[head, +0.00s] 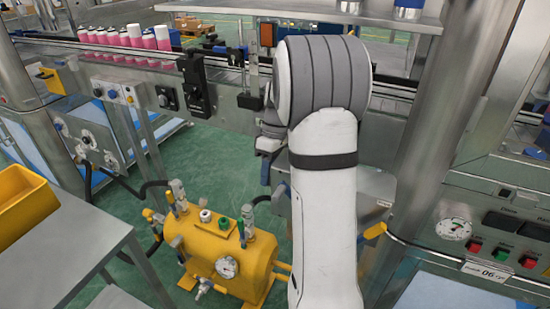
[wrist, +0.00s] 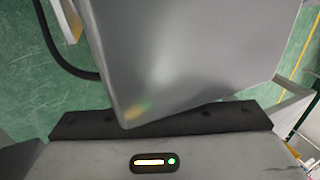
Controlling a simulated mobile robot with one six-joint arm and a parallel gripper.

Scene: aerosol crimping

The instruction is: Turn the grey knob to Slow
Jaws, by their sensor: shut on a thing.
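The body of my gripper (wrist: 85,124) shows along the bottom of the wrist view, with a dark bar and a small lit status strip. A smooth grey metal box (wrist: 190,60) fills the middle of that view and overlaps the bar. My fingertips are hidden behind this box. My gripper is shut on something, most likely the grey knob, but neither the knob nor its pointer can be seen. In the head view my own arm covers the gripper and the spot where it works. The Slow mark cannot be made out.
A yellow tank (head: 222,250) with a gauge and valves stands left of my arm. A conveyor with pink and white cans (head: 130,38) runs behind. A grey table (head: 70,240) with a yellow bin (head: 22,205) is at left. A button panel (head: 500,235) is at right.

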